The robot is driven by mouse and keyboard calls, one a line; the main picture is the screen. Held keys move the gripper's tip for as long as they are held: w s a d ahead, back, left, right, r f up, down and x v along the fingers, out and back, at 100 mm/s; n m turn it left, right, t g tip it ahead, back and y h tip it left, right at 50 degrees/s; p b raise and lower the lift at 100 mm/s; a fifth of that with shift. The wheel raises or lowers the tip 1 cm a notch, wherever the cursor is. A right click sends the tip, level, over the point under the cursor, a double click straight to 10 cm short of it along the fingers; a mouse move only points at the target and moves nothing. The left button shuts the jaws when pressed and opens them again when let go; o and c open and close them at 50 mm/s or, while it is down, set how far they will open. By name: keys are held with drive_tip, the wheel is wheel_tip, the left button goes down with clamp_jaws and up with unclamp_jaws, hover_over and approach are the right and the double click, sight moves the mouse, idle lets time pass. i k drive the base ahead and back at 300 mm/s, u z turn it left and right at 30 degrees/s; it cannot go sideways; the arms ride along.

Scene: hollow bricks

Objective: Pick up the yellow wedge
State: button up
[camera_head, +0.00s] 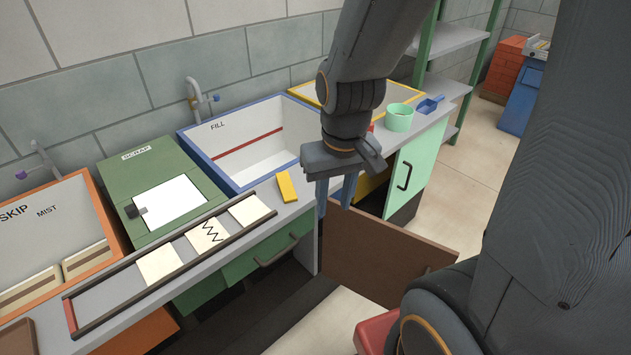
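The yellow wedge (287,187) is a small narrow block. It lies on the grey counter in front of the blue-rimmed sink, near the counter's front edge. My gripper (335,196) points down to the right of the wedge, apart from it in the picture. Its two blue-grey fingers are spread, with nothing visible between them. The wedge is in full view; the exact height of the fingers relative to the counter is hard to tell.
A dark-railed rack (180,254) with cream tiles runs along the counter left of the wedge. The white sink (258,155) is behind it. A green cup (399,118) and blue scoop (430,104) stand farther right. A brown panel (375,250) stands below my gripper.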

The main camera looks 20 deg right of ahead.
sight(284, 183)
drive_tip(key=z, duration=0.7)
drive_tip(key=i, duration=0.55)
drive_tip(key=u, duration=1.5)
